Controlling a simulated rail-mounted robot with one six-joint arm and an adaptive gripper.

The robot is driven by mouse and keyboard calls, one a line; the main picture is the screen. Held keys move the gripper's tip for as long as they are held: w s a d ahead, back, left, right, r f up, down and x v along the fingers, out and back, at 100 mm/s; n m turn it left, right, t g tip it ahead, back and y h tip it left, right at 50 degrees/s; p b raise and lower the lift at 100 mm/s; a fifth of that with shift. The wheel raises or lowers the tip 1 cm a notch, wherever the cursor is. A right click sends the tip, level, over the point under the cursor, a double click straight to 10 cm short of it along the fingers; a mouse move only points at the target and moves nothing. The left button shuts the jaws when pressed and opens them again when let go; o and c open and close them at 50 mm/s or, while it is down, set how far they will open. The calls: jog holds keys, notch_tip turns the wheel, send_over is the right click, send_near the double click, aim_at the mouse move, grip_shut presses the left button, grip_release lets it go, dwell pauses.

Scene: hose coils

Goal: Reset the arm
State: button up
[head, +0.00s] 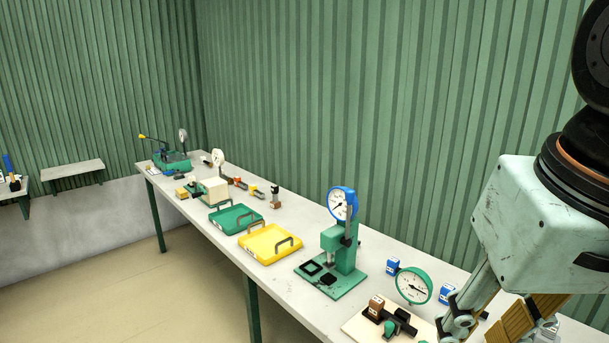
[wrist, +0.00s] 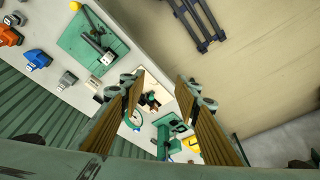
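My arm comes in from the right edge of the head view, with the pale green gripper body pointing downward. My gripper (head: 500,322) is over the near right end of the bench, and its lower part is cut off by the frame. In the wrist view my gripper (wrist: 160,88) has two brown-padded fingers standing well apart. The gap between them is empty, and the bench top with its fixtures shows beyond it. Nothing is held.
The long grey bench (head: 312,308) carries a green press (head: 347,258) with a blue gauge, a green-rimmed gauge (head: 413,286), a yellow tray (head: 262,252) and a green tray (head: 228,224). Small blocks stand near my gripper. Corrugated green wall (head: 400,110) rises behind; open floor (head: 100,290) lies left.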

jog(key=shift+s+f+n+t+b, duration=0.1)
jog(key=shift+s+f+n+t, duration=0.1)
jog(key=shift+s, duration=0.45)
jog(key=shift+s+f+n+t+b, duration=0.1)
jog(key=shift+s+f, duration=0.1)
jog(key=shift+s, duration=0.4)
jog(key=shift+s+f+n+t+b, duration=0.1)
jog(key=shift+s+f, duration=0.1)
jog(key=shift+s, duration=0.45)
